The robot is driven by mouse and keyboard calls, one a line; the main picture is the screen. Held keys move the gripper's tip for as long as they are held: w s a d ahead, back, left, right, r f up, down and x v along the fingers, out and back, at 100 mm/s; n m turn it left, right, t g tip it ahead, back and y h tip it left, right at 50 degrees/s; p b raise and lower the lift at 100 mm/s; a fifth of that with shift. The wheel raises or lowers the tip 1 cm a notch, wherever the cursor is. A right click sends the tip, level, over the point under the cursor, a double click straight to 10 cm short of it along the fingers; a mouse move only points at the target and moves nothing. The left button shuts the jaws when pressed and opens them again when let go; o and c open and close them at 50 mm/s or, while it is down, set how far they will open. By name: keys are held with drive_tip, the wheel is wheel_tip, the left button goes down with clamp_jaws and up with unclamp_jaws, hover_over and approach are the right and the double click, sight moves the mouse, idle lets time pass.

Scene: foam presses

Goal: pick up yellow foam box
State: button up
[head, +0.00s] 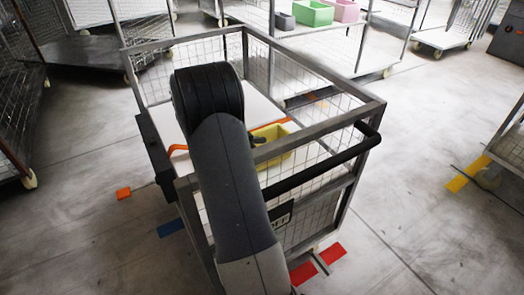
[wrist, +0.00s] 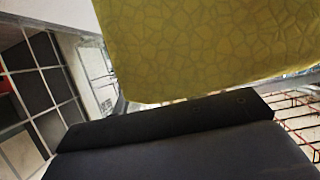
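The yellow foam box (head: 284,150) is inside the wire-mesh cart, toward its right front side, behind the mesh and the black handle bar. My arm covers its left part. In the wrist view, the box's yellow, crackle-patterned face (wrist: 205,45) fills much of the top, very close to the camera. Dark parts of my gripper (wrist: 168,122) span the lower wrist view, just below the box's lower edge. My arm reaches over the cart and hides most of the gripper in the head view. I cannot tell whether the fingers are apart or touch the box.
The cart (head: 318,65) has grey frame rails and mesh sides around my arm. Another cart behind holds green (head: 313,14) and pink (head: 346,11) boxes. More mesh carts stand at left and right. Open concrete floor (head: 415,130) lies to the right, with coloured markings.

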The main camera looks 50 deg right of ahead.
clamp_jaws()
idle(0.4)
